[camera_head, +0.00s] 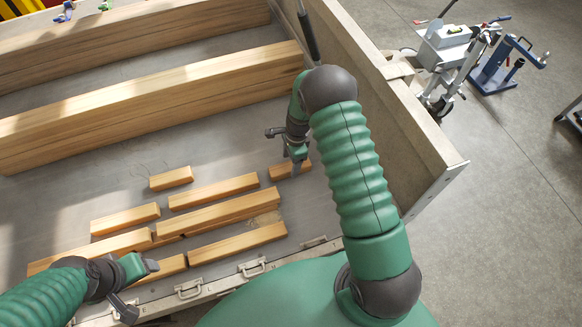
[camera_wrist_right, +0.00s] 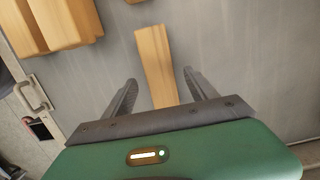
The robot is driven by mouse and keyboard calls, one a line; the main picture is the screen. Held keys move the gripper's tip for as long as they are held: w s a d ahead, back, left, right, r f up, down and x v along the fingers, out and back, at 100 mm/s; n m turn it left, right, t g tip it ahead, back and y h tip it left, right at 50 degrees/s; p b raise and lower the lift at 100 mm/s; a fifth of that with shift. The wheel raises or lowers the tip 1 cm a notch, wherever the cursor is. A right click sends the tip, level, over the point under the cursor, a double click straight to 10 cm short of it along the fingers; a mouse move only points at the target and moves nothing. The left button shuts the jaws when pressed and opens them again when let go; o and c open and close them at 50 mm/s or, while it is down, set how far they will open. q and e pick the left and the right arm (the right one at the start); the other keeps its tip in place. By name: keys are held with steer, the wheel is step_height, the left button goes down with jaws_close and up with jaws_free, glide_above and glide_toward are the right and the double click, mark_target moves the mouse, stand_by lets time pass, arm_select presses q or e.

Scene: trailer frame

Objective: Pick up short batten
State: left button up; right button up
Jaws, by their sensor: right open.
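A short wooden batten (camera_head: 291,169) lies on the grey trailer floor near the right side wall. My right gripper (camera_head: 285,150) is open above it, partly hiding it in the head view. In the right wrist view, the batten (camera_wrist_right: 155,62) lies between the two spread fingers of my right gripper (camera_wrist_right: 161,84), its near end hidden behind the gripper body. The fingers look apart from it. Another short batten (camera_head: 171,178) lies further left. My left gripper (camera_head: 140,288) is at the lower left near the front edge, its fingers apart and nothing seen between them.
Several longer battens (camera_head: 237,243) lie left of my right gripper. Thick beams (camera_head: 160,98) lie across the trailer behind. The right side wall (camera_head: 385,95) stands close to my right arm. Latches (camera_head: 189,289) line the front edge. Bare floor (camera_head: 110,170) shows between beams and battens.

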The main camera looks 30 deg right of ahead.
mark_target(289, 166)
steer(key=f, duration=0.3)
steer(key=shift+w+a+f, duration=0.15)
steer(key=shift+a+f, duration=0.1)
steer(key=shift+a, duration=0.15)
steer(key=shift+d, duration=0.45)
steer(key=c, duration=0.5)
steer(key=shift+a+r, duration=0.1)
steer(key=shift+a, duration=0.25)
jaws_close()
